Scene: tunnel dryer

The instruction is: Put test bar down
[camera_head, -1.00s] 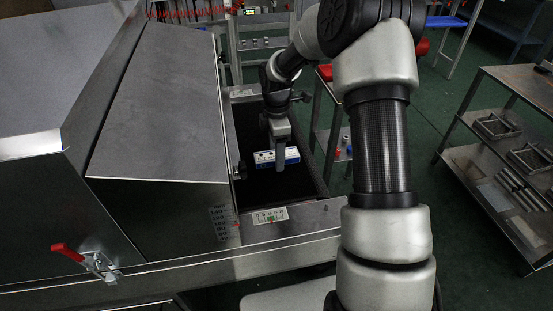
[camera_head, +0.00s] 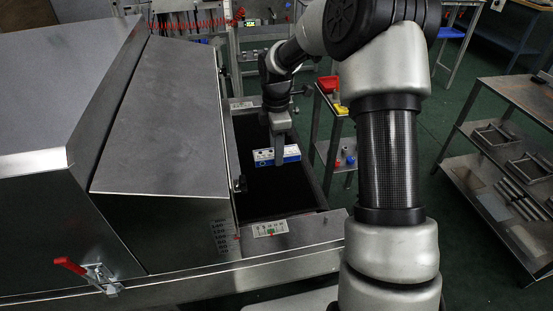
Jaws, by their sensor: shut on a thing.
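The test bar (camera_head: 264,157) is a blue and white bar with small dark marks on its face. My gripper (camera_head: 279,160) is shut on it, with the bar lying crosswise under the fingers. The bar is over the dark belt (camera_head: 270,192) at the open end of the dryer (camera_head: 165,115). I cannot tell whether the bar touches the belt or hangs just above it. Part of the bar is hidden behind the gripper.
The dryer's sloped metal hood stands close on the left, with a red-handled clamp (camera_head: 70,265). A metal rail (camera_head: 285,238) with a scale label borders the belt in front. A stand with red and yellow bins (camera_head: 328,84) is to the right. A metal shelf (camera_head: 500,150) stands farther right.

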